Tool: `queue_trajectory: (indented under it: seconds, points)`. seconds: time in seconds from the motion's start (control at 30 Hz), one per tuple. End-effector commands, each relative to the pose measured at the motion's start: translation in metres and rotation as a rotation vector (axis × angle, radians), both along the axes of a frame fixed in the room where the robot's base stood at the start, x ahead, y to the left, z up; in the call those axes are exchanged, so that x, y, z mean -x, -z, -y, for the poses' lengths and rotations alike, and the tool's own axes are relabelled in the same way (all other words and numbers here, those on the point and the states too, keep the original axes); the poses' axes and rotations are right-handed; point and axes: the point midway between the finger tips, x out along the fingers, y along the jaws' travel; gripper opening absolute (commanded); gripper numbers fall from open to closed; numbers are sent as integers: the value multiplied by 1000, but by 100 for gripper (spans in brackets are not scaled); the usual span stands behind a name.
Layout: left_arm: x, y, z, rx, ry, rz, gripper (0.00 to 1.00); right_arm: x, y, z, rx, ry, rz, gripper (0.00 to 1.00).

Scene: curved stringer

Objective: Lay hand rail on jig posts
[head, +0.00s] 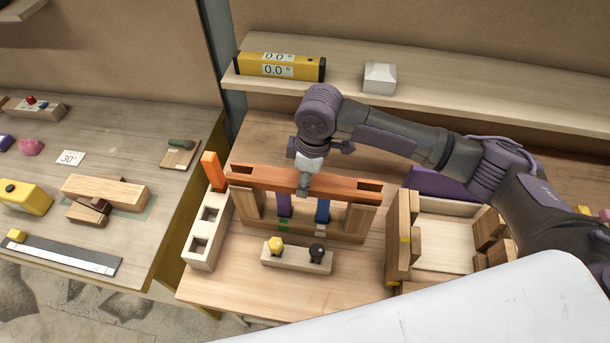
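The hand rail (341,187), a reddish-brown bar with a dark slot near each end, lies level across the upright wooden jig posts, one at the left (247,207) and one at the right (363,219). Its underside appears to meet the post tops, but I cannot tell whether it rests on them. My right gripper (304,182) comes down over the rail's middle, with a finger against the near face. It looks shut on the rail; the far finger is hidden. A purple upright (284,205) and a blue upright (323,210) stand below the rail. My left gripper is out of view.
A pale block with square holes (207,236) and an orange upright (214,170) stand at the left. A knobbed block (297,257) is in front. A wooden frame (440,242) is at right. A shelf (446,97) holds a yellow level (280,66).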

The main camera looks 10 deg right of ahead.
Motion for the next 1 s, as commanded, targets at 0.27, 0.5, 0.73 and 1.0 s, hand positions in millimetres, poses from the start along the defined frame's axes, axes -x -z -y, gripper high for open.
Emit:
queue_trajectory:
  seconds: [0.27,0.5,0.73,1.0]
  points:
    - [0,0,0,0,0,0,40,0,1,0,-1,0,1,81]
    - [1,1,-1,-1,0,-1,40,0,2,0,1,0,-1,81]
    - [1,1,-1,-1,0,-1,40,0,-17,2,-1,-1,4,81]
    - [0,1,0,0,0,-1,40,3,-73,8,-2,-1,4,81]
